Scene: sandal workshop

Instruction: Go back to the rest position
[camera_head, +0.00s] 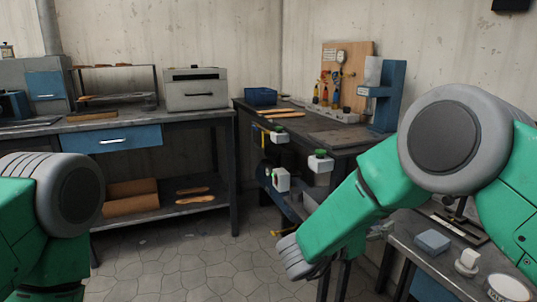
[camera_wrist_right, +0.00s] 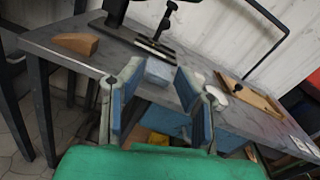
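My right arm, green with grey joints, comes in from the right in the head view and bends down beside the right-hand bench. My right gripper shows there only as a small grey part (camera_head: 380,229) behind the forearm. In the right wrist view its two blue-padded fingers (camera_wrist_right: 158,88) are spread apart, with nothing held between them. A blue-grey block (camera_wrist_right: 160,72) lies on the bench beyond the fingertips. It also shows in the head view (camera_head: 432,241). My left arm shows only a green link and grey joint at the left edge; its gripper is out of view.
The right bench (camera_head: 409,252) also carries a white fixture (camera_head: 467,262) and a round white container (camera_head: 508,288). The wrist view shows a brown wedge (camera_wrist_right: 76,43) and a wooden tray (camera_wrist_right: 250,97). A workbench (camera_head: 190,114) stands at the back. Tiled floor (camera_head: 185,260) lies open between.

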